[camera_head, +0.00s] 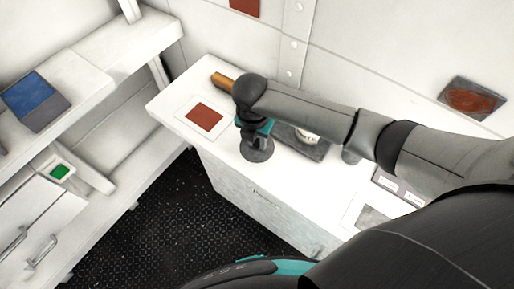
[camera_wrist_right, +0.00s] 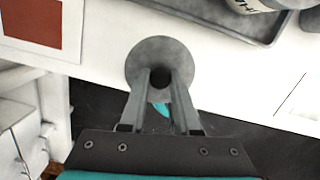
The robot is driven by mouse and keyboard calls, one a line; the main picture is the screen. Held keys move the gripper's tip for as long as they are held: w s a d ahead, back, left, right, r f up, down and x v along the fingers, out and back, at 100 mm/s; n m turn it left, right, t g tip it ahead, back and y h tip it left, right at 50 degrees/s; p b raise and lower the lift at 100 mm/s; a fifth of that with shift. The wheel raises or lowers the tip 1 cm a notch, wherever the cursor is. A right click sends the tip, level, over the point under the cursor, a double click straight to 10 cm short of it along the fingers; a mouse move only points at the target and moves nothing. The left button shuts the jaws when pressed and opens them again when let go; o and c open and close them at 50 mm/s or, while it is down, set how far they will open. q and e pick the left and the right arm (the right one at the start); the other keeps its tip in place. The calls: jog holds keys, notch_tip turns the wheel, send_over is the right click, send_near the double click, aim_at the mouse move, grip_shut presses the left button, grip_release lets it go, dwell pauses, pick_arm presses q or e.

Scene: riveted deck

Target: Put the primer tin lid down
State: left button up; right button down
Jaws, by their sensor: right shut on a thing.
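The primer tin lid (camera_head: 258,154) is a grey round disc near the front edge of the white bench. My right gripper (camera_head: 256,141) comes down on it from above and is shut on its middle. In the right wrist view the lid (camera_wrist_right: 145,58) lies flat between the fingertips (camera_wrist_right: 160,80), with a dark round centre, and overlaps the bench's front edge. I cannot tell whether it touches the bench. A pale tin (camera_head: 306,136) with dark lettering stands in a grey tray, partly hidden by my right arm. My left gripper is not in view.
The white bench (camera_head: 232,158) has a white card with a red square (camera_head: 204,117) on the left and a brown-handled thing (camera_head: 222,81) behind. The grey tray (camera_head: 316,153) is right of the lid. Shelves (camera_head: 92,82) stand left; dark floor (camera_head: 170,215) lies in front.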

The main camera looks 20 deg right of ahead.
aim_at(257, 146)
jog(key=shift+f+b, duration=0.3)
jog(key=shift+f, duration=1.9)
jog(key=c, duration=0.6)
grip_release()
jog(key=shift+f, duration=0.1)
jog(key=shift+c, duration=0.2)
notch_tip(257, 146, up, 12)
jog(key=s+a+p, duration=0.1)
jog(key=shift+p, duration=0.35)
jog(key=shift+s, duration=0.1)
